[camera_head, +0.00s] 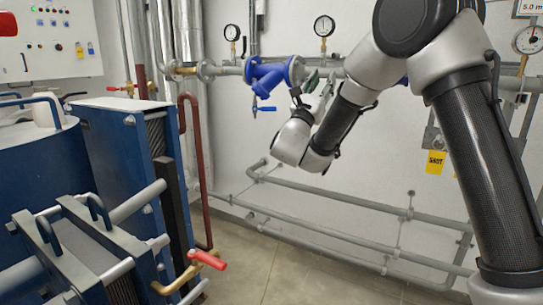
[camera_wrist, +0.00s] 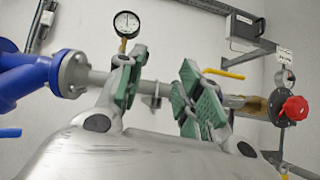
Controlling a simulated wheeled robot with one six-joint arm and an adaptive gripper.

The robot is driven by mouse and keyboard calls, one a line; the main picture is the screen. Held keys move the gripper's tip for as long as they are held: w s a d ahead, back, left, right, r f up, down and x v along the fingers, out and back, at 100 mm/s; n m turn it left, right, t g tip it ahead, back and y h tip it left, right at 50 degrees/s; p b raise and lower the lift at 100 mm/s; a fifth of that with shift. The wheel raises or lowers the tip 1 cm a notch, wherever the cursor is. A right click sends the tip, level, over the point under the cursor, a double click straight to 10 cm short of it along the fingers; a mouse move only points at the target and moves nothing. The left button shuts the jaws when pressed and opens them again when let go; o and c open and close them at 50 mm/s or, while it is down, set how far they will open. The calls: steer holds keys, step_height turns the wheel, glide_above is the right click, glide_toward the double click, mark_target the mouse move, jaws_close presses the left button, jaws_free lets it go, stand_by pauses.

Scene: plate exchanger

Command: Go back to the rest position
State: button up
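My gripper (camera_wrist: 158,80) is open in the wrist view, with its two green-padded fingers apart and nothing between them. In the head view my gripper (camera_head: 310,84) is small and partly hidden by my own wrist. It appears in front of the wall pipe, just right of the blue strainer fitting (camera_head: 268,74). The blue fitting also shows at the left of the wrist view (camera_wrist: 28,78). I cannot tell whether the gripper touches the pipe. My arm is raised and bent, reaching from the right side of the head view.
Blue plate exchangers (camera_head: 122,150) stand at the left, with a red-handled valve (camera_head: 208,260) low in front. Grey pipes (camera_head: 345,204) run along the wall near the floor. A yellow tag (camera_head: 435,163) hangs at right. The floor (camera_head: 275,275) in the middle looks clear.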

steer(key=s+d+f+m+g+h, duration=0.1)
steer(key=d+f+m+g+h, duration=0.1)
steer(key=d+f+m+g, duration=0.65)
steer(key=s+d+f+m+g+y, duration=0.2)
steer(key=s+d+f+m+g, duration=0.1)
steer(key=s+d+g, duration=0.4)
steer(key=s+d+f+m+g+y, duration=0.1)
steer(key=s+d+f+m+g, duration=0.25)
steer(key=s+d, duration=0.35)
steer(key=s+f+m+g+y, duration=0.1)
steer(key=s+f+m+y, duration=0.15)
steer(key=s, duration=0.25)
steer(key=s+d+f+m+y, duration=0.1)
steer(key=s+f+m+y, duration=0.15)
steer(key=s, duration=0.25)
steer(key=s+f+m+g+y, duration=0.1)
steer(key=s+m+y, duration=0.1)
steer(key=s+y, duration=0.25)
steer(key=s+a+r+m+t+y, duration=0.1)
steer(key=s+r+m+t+y, duration=0.2)
steer(key=s+m, duration=0.3)
steer(key=shift+s+a+t+y, duration=0.45)
steer(key=shift+s+t, duration=0.15)
steer(key=shift+s, duration=1.3)
